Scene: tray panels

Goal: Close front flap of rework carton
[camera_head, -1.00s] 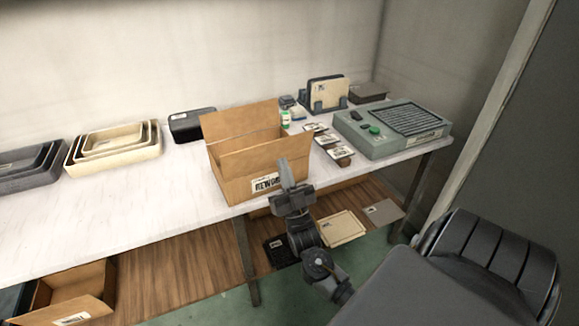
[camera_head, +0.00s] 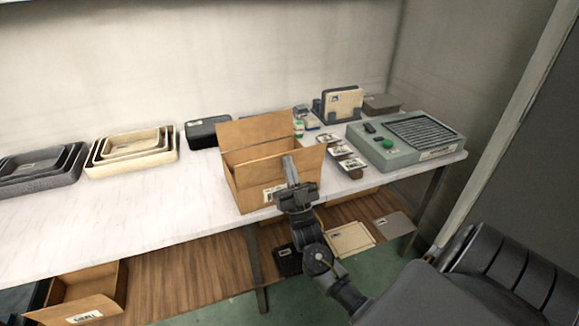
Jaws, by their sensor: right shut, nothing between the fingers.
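The rework carton (camera_head: 248,193) is a brown cardboard box standing on the white table. Its back flap (camera_head: 255,129) stands upright. Its front flap (camera_head: 262,169) is raised and leans a little inward over the opening. My right gripper (camera_head: 290,170) is shut and empty, with its fingers pointing up in front of the carton. The fingers overlap the front flap in the picture; I cannot tell whether they touch it. They hide part of the front wall and its label (camera_head: 271,193). My left gripper is not in view.
Nested cream trays (camera_head: 132,152) and dark trays (camera_head: 40,168) stand to the left. A black case (camera_head: 207,132) is behind the carton. Small labelled packs (camera_head: 342,151) and a grey-green device (camera_head: 407,139) stand to the right. An open carton (camera_head: 88,288) is on the lower shelf.

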